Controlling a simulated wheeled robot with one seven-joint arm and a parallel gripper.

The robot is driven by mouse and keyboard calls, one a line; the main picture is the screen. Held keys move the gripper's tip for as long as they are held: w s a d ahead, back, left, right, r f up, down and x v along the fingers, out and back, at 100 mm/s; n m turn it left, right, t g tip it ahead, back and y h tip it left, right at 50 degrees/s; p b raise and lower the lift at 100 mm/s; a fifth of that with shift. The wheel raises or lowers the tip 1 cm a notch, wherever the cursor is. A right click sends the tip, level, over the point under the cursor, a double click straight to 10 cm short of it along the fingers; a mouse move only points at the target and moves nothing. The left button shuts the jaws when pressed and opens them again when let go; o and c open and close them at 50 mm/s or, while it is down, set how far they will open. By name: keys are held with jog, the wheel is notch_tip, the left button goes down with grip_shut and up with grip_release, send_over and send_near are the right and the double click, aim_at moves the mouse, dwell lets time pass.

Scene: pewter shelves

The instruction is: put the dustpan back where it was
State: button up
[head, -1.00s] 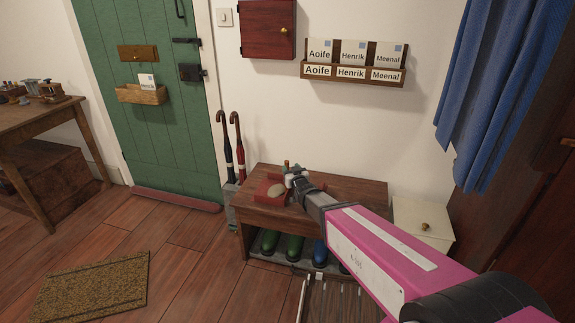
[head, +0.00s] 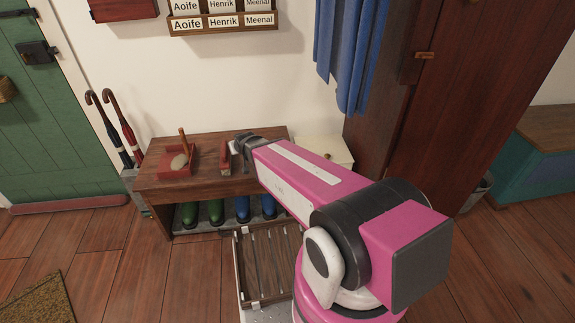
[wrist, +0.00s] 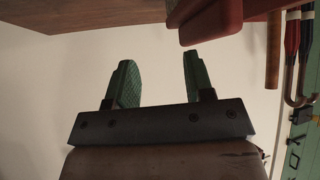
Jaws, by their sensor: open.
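The dustpan (head: 166,170) is red with an upright wooden handle (head: 183,139). It lies on the left part of the wooden bench (head: 220,187), with a pale oval thing (head: 179,161) in it. A narrow red thing (head: 225,155), perhaps a brush, stands to its right. My gripper (head: 238,146) is just right of that red thing, above the bench, apart from the dustpan. In the wrist view the gripper's green fingers (wrist: 160,80) are spread with nothing between them. A red body (wrist: 210,25) and a wooden handle (wrist: 273,50) show beyond them.
Boots (head: 216,210) stand under the bench, and a slatted wooden crate (head: 268,262) is in front. Umbrellas (head: 118,125) lean at the left. A white cabinet (head: 322,150) and a dark wardrobe (head: 450,110) are to the right. Name-card holders (head: 222,22) hang above.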

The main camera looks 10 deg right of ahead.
jog(key=s+d+m+g+h, duration=0.2)
jog(key=s+d+g, duration=0.7)
jog(key=s+d, duration=0.6)
jog(key=d, duration=0.2)
jog(key=shift+d+f+m+g, duration=0.25)
jog(key=shift+d+m+g, duration=0.05)
jog(key=shift+m+g, duration=0.1)
